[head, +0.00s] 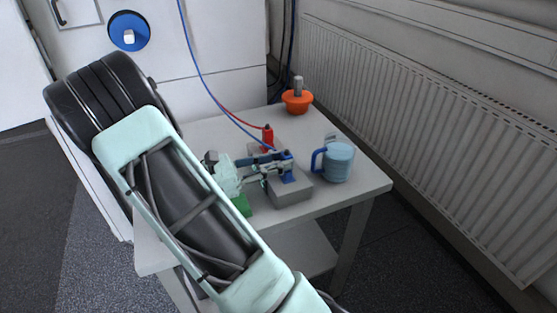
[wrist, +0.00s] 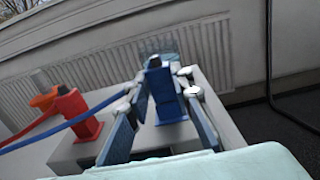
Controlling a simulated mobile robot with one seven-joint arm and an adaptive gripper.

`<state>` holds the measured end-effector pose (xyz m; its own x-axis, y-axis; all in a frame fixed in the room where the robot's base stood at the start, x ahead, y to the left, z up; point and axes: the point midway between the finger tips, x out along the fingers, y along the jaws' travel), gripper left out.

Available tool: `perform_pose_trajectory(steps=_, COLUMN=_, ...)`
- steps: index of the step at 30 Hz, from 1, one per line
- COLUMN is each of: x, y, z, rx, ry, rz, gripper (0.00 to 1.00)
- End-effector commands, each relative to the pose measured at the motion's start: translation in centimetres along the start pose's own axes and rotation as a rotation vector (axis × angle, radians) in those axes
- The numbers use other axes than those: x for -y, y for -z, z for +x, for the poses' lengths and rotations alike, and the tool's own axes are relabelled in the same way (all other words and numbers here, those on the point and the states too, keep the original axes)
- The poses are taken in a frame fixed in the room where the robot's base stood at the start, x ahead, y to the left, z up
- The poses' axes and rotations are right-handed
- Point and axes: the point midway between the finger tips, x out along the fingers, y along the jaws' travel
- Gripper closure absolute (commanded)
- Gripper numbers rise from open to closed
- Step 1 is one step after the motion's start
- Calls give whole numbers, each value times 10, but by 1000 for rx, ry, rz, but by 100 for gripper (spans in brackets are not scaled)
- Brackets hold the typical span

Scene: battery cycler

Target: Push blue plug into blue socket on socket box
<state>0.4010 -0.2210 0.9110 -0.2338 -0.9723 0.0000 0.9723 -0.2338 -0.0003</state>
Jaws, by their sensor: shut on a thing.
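The grey socket box (head: 291,194) sits on the white table. My gripper (head: 283,167) is at the box's right part, shut on the blue plug (head: 286,156). In the wrist view the blue plug (wrist: 155,65) stands roughly upright between my two fingers (wrist: 164,85). The blue socket (head: 289,177) shows just below the plug, and in the wrist view blue (wrist: 171,112) shows beneath it too. I cannot tell how deep the plug sits, as the fingers hide part of the joint. A blue cable (head: 205,82) runs to the plug.
A red plug (head: 267,135) with a red cable stands farther back on the box. A blue mug (head: 338,163) stands close to the right of the box. An orange object (head: 297,98) is at the table's back. A green part (head: 242,205) is left of the box. A radiator (head: 420,120) lines the right wall.

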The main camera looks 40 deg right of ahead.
Motion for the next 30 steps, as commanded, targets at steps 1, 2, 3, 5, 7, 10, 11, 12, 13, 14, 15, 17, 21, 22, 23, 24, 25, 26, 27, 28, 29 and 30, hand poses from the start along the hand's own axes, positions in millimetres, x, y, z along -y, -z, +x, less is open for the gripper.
perform_pose_trajectory(steps=1, x=0, y=1, z=0, rx=0, ry=0, rz=0, gripper=100)
perform_pose_trajectory(steps=2, x=0, y=2, z=0, rx=0, ry=0, rz=0, gripper=100)
perform_pose_trajectory(steps=3, x=0, y=2, z=0, rx=0, ry=0, rz=0, gripper=100)
perform_pose_trajectory(steps=5, x=0, y=3, z=0, rx=0, ry=0, rz=0, gripper=100)
perform_pose_trajectory(steps=7, x=0, y=2, z=0, rx=0, ry=0, rz=1, gripper=100)
perform_pose_trajectory(steps=10, x=0, y=2, z=0, rx=1, ry=0, rz=1, gripper=78)
perform_pose_trajectory(steps=11, x=0, y=2, z=0, rx=1, ry=0, rz=1, gripper=75)
perform_pose_trajectory(steps=12, x=0, y=2, z=0, rx=1, ry=0, rz=1, gripper=70)
perform_pose_trajectory(steps=13, x=0, y=2, z=0, rx=1, ry=0, rz=1, gripper=67)
perform_pose_trajectory(steps=14, x=0, y=2, z=0, rx=1, ry=0, rz=1, gripper=64)
perform_pose_trajectory(steps=15, x=0, y=2, z=0, rx=1, ry=0, rz=1, gripper=59)
perform_pose_trajectory(steps=17, x=0, y=2, z=0, rx=0, ry=0, rz=1, gripper=59)
perform_pose_trajectory(steps=21, x=0, y=2, z=0, rx=0, ry=0, rz=1, gripper=59)
perform_pose_trajectory(steps=22, x=0, y=2, z=0, rx=0, ry=0, rz=1, gripper=59)
perform_pose_trajectory(steps=23, x=0, y=2, z=0, rx=0, ry=0, rz=1, gripper=59)
perform_pose_trajectory(steps=24, x=0, y=2, z=-1, rx=0, ry=-1, rz=1, gripper=59)
perform_pose_trajectory(steps=25, x=0, y=3, z=-2, rx=0, ry=-1, rz=1, gripper=59)
perform_pose_trajectory(steps=26, x=0, y=3, z=-5, rx=0, ry=-1, rz=1, gripper=59)
perform_pose_trajectory(steps=27, x=-1, y=3, z=-9, rx=-1, ry=-2, rz=1, gripper=59)
perform_pose_trajectory(steps=28, x=-1, y=3, z=-12, rx=-1, ry=-3, rz=2, gripper=59)
perform_pose_trajectory(steps=29, x=-1, y=3, z=-17, rx=-1, ry=-4, rz=3, gripper=59)
perform_pose_trajectory(steps=30, x=-1, y=3, z=-24, rx=-1, ry=-4, rz=3, gripper=59)
